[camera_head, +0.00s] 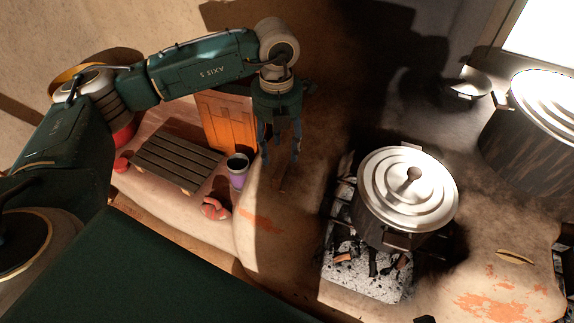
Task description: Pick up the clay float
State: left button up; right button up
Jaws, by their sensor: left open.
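My left gripper (281,154) hangs from its wrist at the upper middle of the head view, fingers pointing down and apart, over the shaded mud ledge (300,215) left of the stove. A small dark brown piece (283,181), which looks like the clay float, lies on the ledge just below the fingertips. Its outline is hard to make out in the shadow, and the fingers partly cover it. I cannot tell whether the fingers reach beside it. Nothing is visibly held. My right gripper is not in view.
A lidded pot (407,190) stands on the stove to the right, above embers. A larger pot (535,130) and a small bowl (466,88) are farther back. Left of the ledge are a purple cup (238,172), a slatted rack (176,160) and an orange box (228,122).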

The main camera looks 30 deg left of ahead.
aim_at(279, 167)
pick_arm(q)
notch_tip(279, 167, down, 5)
jog(key=shift+s+f+b, duration=0.1)
jog(key=shift+f+b, duration=0.1)
jog(key=shift+b, duration=0.2)
jog(key=f, duration=0.3)
jog(key=f+b, duration=0.1)
jog(key=shift+w+a+f, duration=0.25)
jog(key=shift+w, duration=0.05)
jog(key=shift+f, duration=0.3)
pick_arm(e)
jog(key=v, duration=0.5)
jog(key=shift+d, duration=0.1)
pick_arm(q)
jog(key=shift+c, duration=0.3)
grip_shut()
